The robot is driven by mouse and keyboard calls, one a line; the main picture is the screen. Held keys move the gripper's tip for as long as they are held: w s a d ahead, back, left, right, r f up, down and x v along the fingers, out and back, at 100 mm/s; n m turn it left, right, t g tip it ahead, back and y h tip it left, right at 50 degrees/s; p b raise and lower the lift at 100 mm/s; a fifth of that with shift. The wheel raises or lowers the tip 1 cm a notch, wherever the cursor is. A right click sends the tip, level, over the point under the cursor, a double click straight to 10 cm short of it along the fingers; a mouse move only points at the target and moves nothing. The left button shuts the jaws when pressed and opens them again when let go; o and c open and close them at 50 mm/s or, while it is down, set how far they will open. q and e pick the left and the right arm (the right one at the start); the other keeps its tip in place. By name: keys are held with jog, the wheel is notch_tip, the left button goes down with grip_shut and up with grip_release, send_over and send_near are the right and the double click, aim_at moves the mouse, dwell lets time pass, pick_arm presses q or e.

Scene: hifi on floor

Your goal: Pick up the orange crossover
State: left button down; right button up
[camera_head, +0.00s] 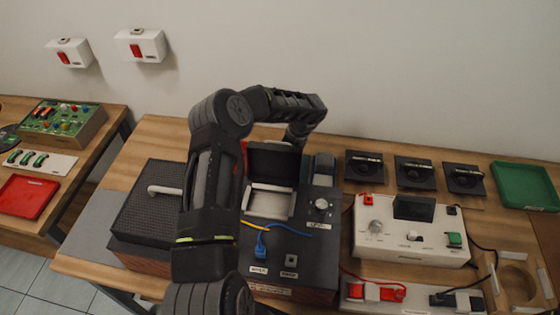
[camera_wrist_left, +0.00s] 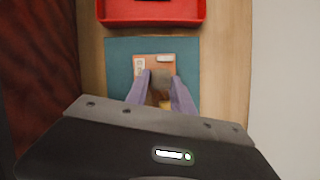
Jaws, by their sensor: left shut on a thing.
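The orange crossover (camera_wrist_left: 152,62) is a small orange box with pale labels, seen in the left wrist view over a teal mat (camera_wrist_left: 115,75). My left gripper (camera_wrist_left: 160,75) has its two fingers closed on the crossover's near part, which is partly hidden between them. I cannot tell whether the crossover touches the mat. In the head view my left arm reaches over the dark hi-fi unit to the back of the table; the gripper and the crossover are hidden there. My right gripper is not in view.
A red tray (camera_wrist_left: 150,22) lies just beyond the mat. A dark red wooden side (camera_wrist_left: 40,60) stands close on the left in the wrist view. In the head view, a dark console (camera_head: 290,245) and a white device (camera_head: 410,240) crowd the wooden table. A green tray (camera_head: 525,187) is at far right.

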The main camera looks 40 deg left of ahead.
pick_arm(q)
notch_tip(320, 180, up, 15)
dwell(0.3)
jog(key=shift+f, duration=0.1)
dwell(0.6)
